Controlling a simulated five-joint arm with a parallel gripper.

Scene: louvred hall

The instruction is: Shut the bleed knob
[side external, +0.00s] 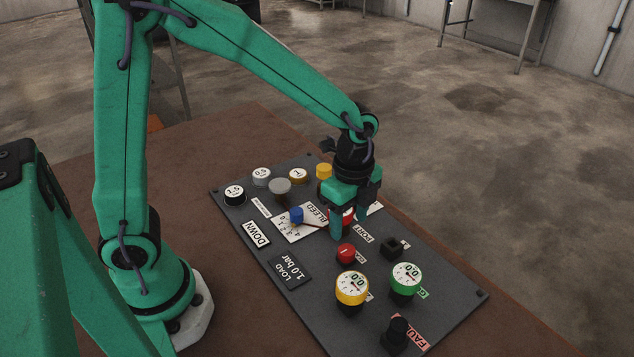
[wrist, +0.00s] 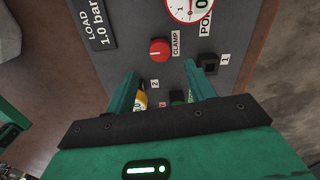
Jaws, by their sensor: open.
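The bleed knob, a small blue knob (side external: 296,215), stands on a white scale plate (side external: 283,231) lettered BLEED on the dark panel. Its exact setting is too small to read. It is not seen in the wrist view. My gripper (side external: 350,219) points down over the panel, to the right of the blue knob and apart from it, partly hiding the red-rimmed PORT gauge. In the wrist view my gripper (wrist: 161,68) has its two green fingers spread, with nothing held between them.
A red CLAMP knob (side external: 346,253) and a black square fitting (side external: 391,247) are near my gripper. A yellow gauge (side external: 352,288), a green gauge (side external: 406,277) and a black knob (side external: 397,334) stand towards the front. Several round caps and a grey knob (side external: 280,187) line the back.

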